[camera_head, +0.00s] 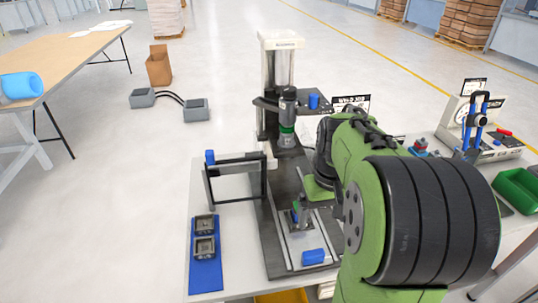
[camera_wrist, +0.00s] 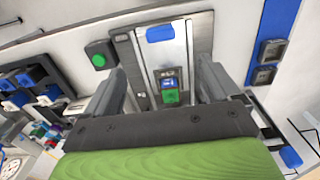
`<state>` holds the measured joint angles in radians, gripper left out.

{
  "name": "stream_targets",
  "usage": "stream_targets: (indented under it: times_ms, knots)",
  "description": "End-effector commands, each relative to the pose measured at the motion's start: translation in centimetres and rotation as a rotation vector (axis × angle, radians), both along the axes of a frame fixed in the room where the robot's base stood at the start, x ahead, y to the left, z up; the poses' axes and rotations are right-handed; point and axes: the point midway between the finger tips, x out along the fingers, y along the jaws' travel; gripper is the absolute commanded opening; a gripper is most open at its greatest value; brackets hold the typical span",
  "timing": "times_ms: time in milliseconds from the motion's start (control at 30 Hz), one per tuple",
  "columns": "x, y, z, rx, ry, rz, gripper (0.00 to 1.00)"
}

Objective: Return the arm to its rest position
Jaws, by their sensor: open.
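My green and black arm (camera_head: 420,215) reaches in from the lower right of the head view, over the bench. My gripper (camera_wrist: 160,75) shows in the wrist view with its two grey fingers apart. A small fixture with a blue and a green block (camera_wrist: 170,95) shows between and beyond the fingers, on a metal plate. I cannot tell the exact gap, but nothing is visibly clamped.
A blue plate (camera_head: 205,278) with two grey square parts lies left of the press. A black frame (camera_head: 235,178) stands beside it. A blue block (camera_head: 313,257) lies on the press base. A green bin (camera_head: 518,190) and a gauge stand (camera_head: 478,125) are at right.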

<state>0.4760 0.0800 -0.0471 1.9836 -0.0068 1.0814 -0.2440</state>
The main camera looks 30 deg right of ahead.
Motion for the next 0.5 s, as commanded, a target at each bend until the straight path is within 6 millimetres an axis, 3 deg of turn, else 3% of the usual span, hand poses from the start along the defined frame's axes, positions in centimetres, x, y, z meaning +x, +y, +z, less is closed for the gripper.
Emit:
stream_targets:
  times_ms: [133, 200, 333, 500]
  knots:
    - [0.0, 0.2, 0.1, -0.002, -0.005, 0.004, 0.89]
    - [-0.3, 1.4, 0.8, -0.014, -0.031, 0.023, 0.89]
    - [-2.2, 6.3, 3.4, -0.055, -0.154, 0.096, 0.89]
    - [-6.8, 12.4, 4.8, -0.079, -0.356, 0.207, 0.89]
